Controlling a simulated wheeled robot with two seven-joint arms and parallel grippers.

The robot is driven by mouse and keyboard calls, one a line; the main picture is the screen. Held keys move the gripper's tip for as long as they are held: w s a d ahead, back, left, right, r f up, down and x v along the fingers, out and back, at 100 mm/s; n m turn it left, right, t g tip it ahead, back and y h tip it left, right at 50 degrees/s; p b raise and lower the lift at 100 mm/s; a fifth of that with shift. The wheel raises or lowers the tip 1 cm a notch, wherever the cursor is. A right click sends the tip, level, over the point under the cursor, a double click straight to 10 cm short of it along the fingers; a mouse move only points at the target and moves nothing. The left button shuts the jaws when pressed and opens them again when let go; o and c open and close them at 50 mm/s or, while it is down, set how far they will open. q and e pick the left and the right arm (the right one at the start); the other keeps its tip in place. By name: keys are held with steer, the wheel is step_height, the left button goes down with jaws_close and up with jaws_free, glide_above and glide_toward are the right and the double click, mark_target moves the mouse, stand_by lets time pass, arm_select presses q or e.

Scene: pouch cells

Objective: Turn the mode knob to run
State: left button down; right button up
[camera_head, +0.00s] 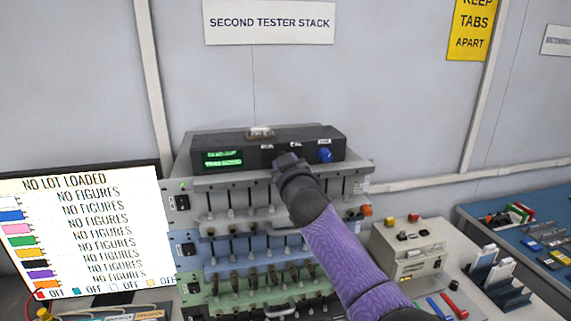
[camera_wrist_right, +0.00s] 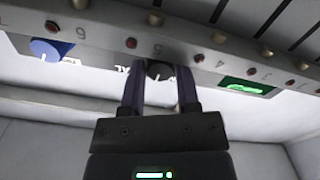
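A black tester unit (camera_head: 225,145) with a green display tops the stack in the head view. My right gripper (camera_head: 287,162) reaches its front face from the lower right and hides part of it. In the right wrist view, turned upside down, a black knob (camera_wrist_right: 160,71) sits between the two fingers of my right gripper (camera_wrist_right: 160,80). The fingers are beside it, and I cannot tell whether both touch it. A blue knob (camera_head: 325,155) is on the same face, and it also shows in the wrist view (camera_wrist_right: 45,50). The labels are too small to read. My left gripper is not in view.
Below are grey, blue and green racks (camera_head: 230,255) with rows of levers. A screen (camera_head: 90,230) stands at left. A beige box (camera_head: 412,250) with buttons and a blue side table (camera_head: 530,250) are at right. A wall (camera_head: 400,80) is behind.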

steer(key=o, duration=0.4)
steer(key=s, duration=0.3)
steer(key=s+d+p, duration=0.1)
steer(key=s, duration=0.2)
steer(key=s+d+p, duration=0.1)
steer(key=s, duration=0.2)
steer(key=shift+s, duration=0.4)
